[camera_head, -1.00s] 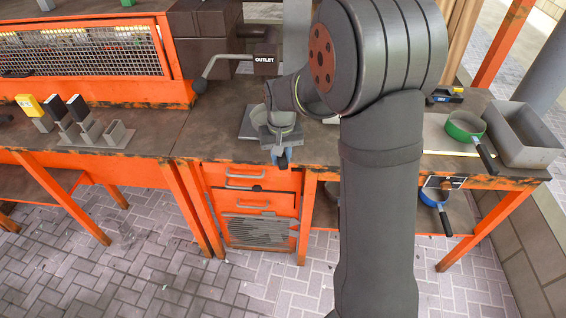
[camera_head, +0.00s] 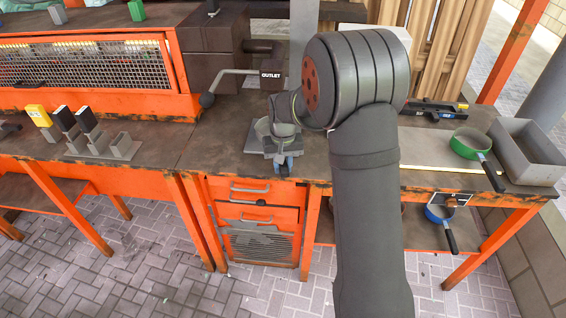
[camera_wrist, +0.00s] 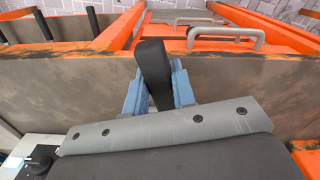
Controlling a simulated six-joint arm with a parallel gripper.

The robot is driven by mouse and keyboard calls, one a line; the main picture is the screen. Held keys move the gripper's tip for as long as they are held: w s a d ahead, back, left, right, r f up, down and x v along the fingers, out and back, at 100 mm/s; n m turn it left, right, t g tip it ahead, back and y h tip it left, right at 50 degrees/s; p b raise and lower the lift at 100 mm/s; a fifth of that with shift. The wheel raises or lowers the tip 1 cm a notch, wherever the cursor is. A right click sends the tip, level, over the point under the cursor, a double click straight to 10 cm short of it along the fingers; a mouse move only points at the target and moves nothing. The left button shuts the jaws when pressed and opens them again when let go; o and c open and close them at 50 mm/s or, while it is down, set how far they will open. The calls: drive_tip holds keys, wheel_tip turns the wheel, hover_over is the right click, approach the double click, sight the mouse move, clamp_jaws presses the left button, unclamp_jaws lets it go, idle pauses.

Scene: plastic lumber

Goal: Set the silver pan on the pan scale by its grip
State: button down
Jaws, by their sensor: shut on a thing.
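The silver pan (camera_head: 263,128) shows only in part in the head view, behind my wrist and just above or on the grey plate of the pan scale (camera_head: 252,143). I cannot tell whether they touch. My gripper (camera_head: 284,165) is at the bench's front edge, its blue fingers pointing down. In the wrist view, my gripper (camera_wrist: 157,88) is shut on the pan's black grip (camera_wrist: 153,70), which stands between the blue fingers. The pan's bowl is hidden there behind the gripper body.
A green pan (camera_head: 471,143) and a grey bin (camera_head: 527,150) stand on the bench at right. A blue pan (camera_head: 439,213) is lower down. Grey holders (camera_head: 100,147) stand at left.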

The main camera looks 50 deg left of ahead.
drive_tip(key=c, duration=1.1)
unclamp_jaws()
wheel_tip(320, 180, up, 17)
drive_tip(key=shift+r, duration=0.2)
wheel_tip(320, 180, down, 18)
drive_tip(key=shift+r, duration=0.6)
